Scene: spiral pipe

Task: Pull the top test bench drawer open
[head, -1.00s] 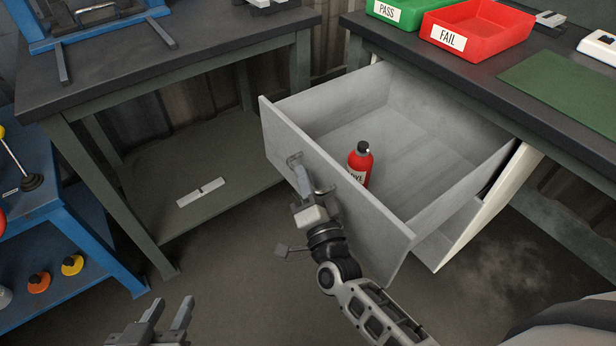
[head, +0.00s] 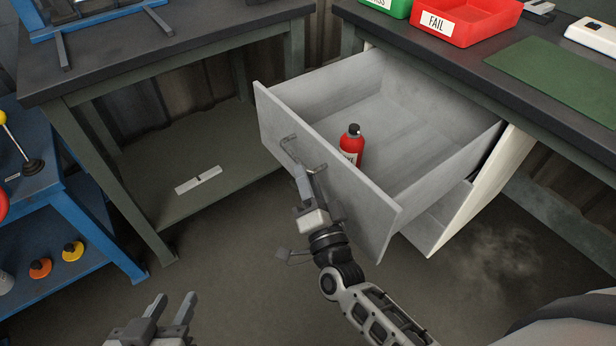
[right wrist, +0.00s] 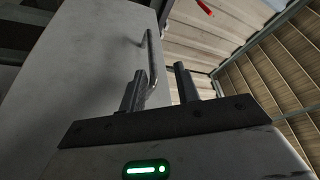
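The top drawer of the test bench stands well out, its grey front panel (head: 345,185) clear of the bench. A red bottle (head: 351,148) stands upright inside. The drawer's metal bar handle (head: 312,166) is on the front panel; it also shows in the right wrist view (right wrist: 152,58). My right gripper (head: 303,180) is just in front of and below the handle. In the right wrist view its fingers (right wrist: 160,88) are apart, and the handle's near end shows close to the left finger. My left gripper (head: 170,308) is open and empty, low over the floor.
The bench top (head: 440,65) carries a red FAIL tray (head: 475,20), a green PASS tray (head: 392,8) and a green mat (head: 560,85). A second table (head: 150,60) stands left, with a blue shelf unit (head: 70,215) beyond. The floor between is clear.

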